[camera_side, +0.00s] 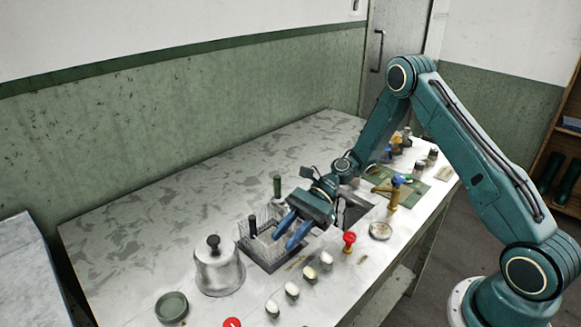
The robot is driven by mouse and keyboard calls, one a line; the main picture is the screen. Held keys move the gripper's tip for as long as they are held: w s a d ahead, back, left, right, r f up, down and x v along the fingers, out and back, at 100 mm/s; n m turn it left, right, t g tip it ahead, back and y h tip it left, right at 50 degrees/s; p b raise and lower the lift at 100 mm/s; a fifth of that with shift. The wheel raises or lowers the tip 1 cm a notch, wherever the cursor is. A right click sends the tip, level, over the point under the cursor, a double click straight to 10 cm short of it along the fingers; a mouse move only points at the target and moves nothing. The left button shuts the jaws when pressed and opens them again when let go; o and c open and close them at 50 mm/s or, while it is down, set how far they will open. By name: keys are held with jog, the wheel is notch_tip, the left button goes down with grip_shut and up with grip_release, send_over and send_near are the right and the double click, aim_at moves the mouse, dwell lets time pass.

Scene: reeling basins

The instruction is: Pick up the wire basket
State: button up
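The wire basket (257,246) stands on the worktable, just right of a lidded metal pot. It is a low grey mesh box with a dark base, and a dark upright knob or handle shows at its back left. My gripper (283,242) is tilted down over the right side of the basket. Its two blue fingers are apart, with a gap between them. I cannot tell whether they touch the mesh. The fingers hide part of the basket's right side.
The metal pot (219,272) with a black knob is close on the left. A green bowl (172,307) is at the front left. Several white cocoons or knobs line the front edge. A red knob (349,239) stands to the right. The table's back left is clear.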

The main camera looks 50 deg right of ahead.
grip_shut()
jog(key=shift+r, duration=0.15)
jog(key=shift+r, duration=4.9)
